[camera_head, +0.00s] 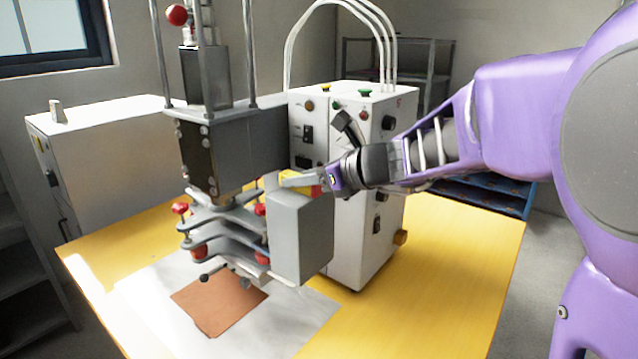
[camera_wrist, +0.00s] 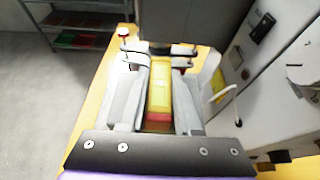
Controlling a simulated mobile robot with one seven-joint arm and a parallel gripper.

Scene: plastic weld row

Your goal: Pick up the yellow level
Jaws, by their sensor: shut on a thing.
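The yellow level (camera_wrist: 159,88) sits lengthwise between the two fingers of my gripper (camera_wrist: 157,75) in the wrist view. A reddish end of it shows nearest the wrist. In the head view my gripper (camera_head: 296,183) is up beside the welding machine, in front of the white control box, and a small yellow and red part of the level (camera_head: 300,179) shows at it. The gripper is shut on the level. Much of the level is hidden by the fingers, and its far end is not clear. It appears raised above the table.
The welding machine (camera_head: 225,150) with clamps and red knobs stands close to the left of my gripper. A grey box (camera_head: 302,238) is just below it. The white control box (camera_head: 375,235) is behind. The yellow table (camera_head: 455,270) is clear at right. A brown sheet (camera_head: 215,303) lies in front.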

